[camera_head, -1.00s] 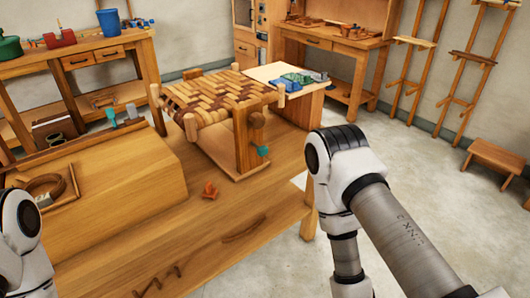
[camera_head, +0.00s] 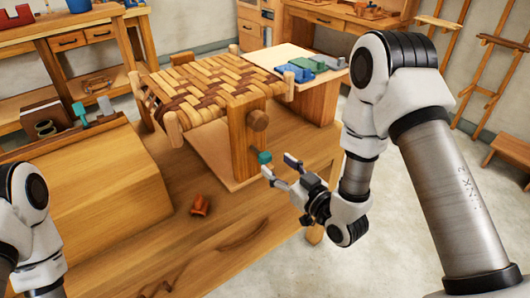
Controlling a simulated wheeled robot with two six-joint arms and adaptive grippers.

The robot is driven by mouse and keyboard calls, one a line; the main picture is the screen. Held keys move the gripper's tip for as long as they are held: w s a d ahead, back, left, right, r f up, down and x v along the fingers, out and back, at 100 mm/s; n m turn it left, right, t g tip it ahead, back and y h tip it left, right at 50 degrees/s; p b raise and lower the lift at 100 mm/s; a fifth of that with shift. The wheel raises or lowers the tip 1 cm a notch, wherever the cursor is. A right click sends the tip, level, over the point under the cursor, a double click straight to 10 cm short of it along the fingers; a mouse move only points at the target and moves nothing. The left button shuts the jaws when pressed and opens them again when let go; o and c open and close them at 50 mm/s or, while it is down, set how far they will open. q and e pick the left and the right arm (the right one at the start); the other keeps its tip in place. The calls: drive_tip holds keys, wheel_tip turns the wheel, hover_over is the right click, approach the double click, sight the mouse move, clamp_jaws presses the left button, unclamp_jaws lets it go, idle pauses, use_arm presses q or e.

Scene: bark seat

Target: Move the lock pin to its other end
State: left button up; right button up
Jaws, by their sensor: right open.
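The woven bark seat (camera_head: 205,90) rests on a wooden stand (camera_head: 248,140) on the workbench. A small teal piece (camera_head: 265,157), which looks like the lock pin, sticks out low on the stand's right side, below a round wooden knob (camera_head: 257,119). My right gripper (camera_head: 280,166) is open and empty, with its fingertips just right of and slightly below the teal piece; I cannot tell whether they touch. On the left only my left arm shows; its gripper is out of view.
A small orange-brown piece (camera_head: 200,205) lies on the bench (camera_head: 240,225) in front of the stand. A large wooden block (camera_head: 95,190) is at the left. Green and blue items (camera_head: 300,70) sit on a pale board behind. The bench front is mostly clear.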

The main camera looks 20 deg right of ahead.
sight(268, 157)
drive_tip(key=x, duration=0.6)
drive_tip(key=shift+w+d+f+p, duration=0.1)
drive_tip(key=shift+w+f+p, duration=0.15)
drive_tip(key=shift+f+p, duration=0.1)
drive_tip(key=shift+r, duration=0.15)
clamp_jaws()
drive_tip(key=shift+b+x, duration=0.3)
drive_tip(key=shift+x, duration=1.05)
unclamp_jaws()
drive_tip(key=shift+w, duration=0.15)
